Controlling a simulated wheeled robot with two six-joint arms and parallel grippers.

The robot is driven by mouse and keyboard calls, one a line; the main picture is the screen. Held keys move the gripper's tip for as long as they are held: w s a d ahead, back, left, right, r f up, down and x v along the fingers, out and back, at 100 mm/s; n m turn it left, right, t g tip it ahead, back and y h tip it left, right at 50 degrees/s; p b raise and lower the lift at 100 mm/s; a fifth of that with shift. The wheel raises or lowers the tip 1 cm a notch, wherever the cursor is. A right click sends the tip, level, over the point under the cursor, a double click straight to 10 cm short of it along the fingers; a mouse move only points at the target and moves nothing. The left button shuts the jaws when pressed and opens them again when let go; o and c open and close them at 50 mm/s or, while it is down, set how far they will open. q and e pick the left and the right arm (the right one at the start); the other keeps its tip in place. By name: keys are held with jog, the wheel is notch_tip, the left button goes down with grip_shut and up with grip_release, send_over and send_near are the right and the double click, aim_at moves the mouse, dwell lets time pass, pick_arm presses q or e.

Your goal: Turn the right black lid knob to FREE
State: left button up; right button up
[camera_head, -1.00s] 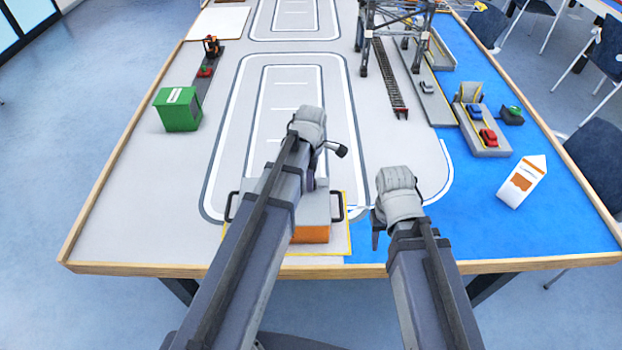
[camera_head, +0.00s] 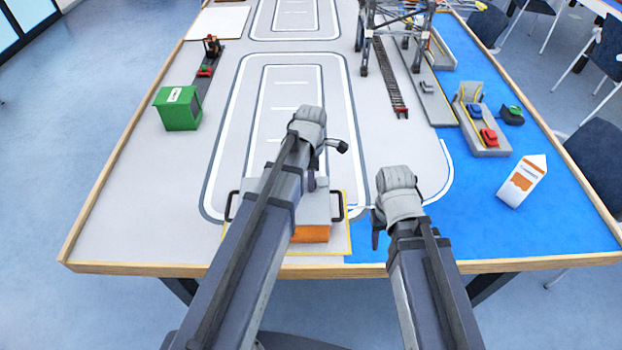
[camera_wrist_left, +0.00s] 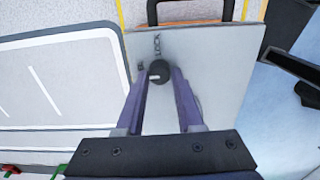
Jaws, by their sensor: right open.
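The grey lid (camera_wrist_left: 212,75) lies on the orange box (camera_head: 310,233) at the near edge of the table. The black knob (camera_wrist_left: 160,72) is on this lid, with small dark lettering beside it. A white mark on the knob points left in the left wrist view. My left gripper (camera_wrist_left: 160,80) has its two purple fingers on either side of the knob, seemingly touching it. In the head view my left arm hides the knob and part of the lid. My right gripper (camera_head: 376,232) is open to the right of the box, apart from it.
Black handles (camera_head: 337,207) stand at the lid's sides. A green box (camera_head: 178,108) is at left and a white-and-orange carton (camera_head: 523,181) at right. A gantry crane (camera_head: 395,40) stands at the back. The grey table between them is mostly clear.

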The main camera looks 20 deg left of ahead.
pick_arm(q)
jog(key=o, duration=0.4)
jog(key=shift+r, duration=0.2)
notch_tip(320, 180, up, 8)
jog(key=p, duration=0.8)
jog(key=shift+f, duration=0.2)
jog(key=shift+f, duration=0.1)
